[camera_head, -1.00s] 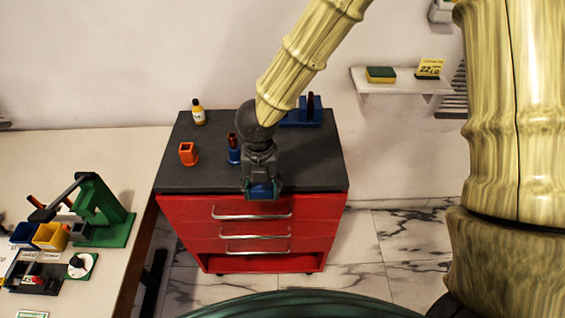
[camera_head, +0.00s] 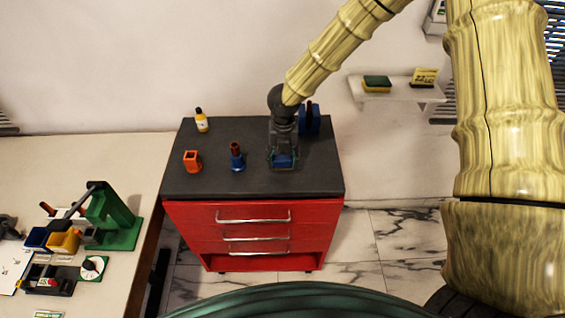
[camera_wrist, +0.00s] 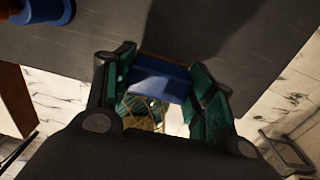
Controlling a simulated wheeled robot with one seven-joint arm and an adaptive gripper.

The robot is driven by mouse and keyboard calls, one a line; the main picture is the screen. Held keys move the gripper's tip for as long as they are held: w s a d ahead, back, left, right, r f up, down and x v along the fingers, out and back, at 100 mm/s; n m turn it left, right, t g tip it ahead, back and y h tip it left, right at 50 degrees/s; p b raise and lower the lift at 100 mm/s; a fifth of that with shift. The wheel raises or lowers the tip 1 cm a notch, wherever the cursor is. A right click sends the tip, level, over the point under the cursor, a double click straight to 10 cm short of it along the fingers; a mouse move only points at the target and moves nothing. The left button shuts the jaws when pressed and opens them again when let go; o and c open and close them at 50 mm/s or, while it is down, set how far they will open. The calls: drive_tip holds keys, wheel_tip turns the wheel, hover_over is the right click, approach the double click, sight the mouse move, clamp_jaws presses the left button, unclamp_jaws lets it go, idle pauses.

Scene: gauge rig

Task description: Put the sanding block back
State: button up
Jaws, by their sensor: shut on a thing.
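My gripper (camera_head: 284,158) is over the grey top of the red cabinet, towards its right side. It is shut on a blue block (camera_wrist: 160,80), which I take for the sanding block. In the wrist view the block sits between the two green-padded fingers (camera_wrist: 163,88). In the head view only a small blue part of the block (camera_head: 285,161) shows below the fingers. I cannot tell how high it is above the top. A blue stand (camera_head: 310,121) with a dark upright piece is behind the gripper, partly hidden by my arm.
On the cabinet top (camera_head: 215,182) are an orange holder (camera_head: 192,161), a blue holder with a brown piece (camera_head: 237,158) and a yellow bottle (camera_head: 201,121). A wall shelf (camera_head: 400,97) holds a green-yellow sponge (camera_head: 376,84). A table with a green rig (camera_head: 115,218) is left.

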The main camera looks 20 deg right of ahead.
sight(282, 165)
drive_tip(key=shift+f+p, duration=0.8)
drive_tip(key=shift+f, duration=0.95)
drive_tip(key=shift+f, duration=0.2)
drive_tip(key=o, duration=1)
drive_tip(key=shift+r, duration=0.1)
drive_tip(key=shift+r, duration=0.1)
wheel_tip(282, 165, up, 12)
drive_tip(key=b, duration=0.3)
drive_tip(key=shift+d, duration=0.1)
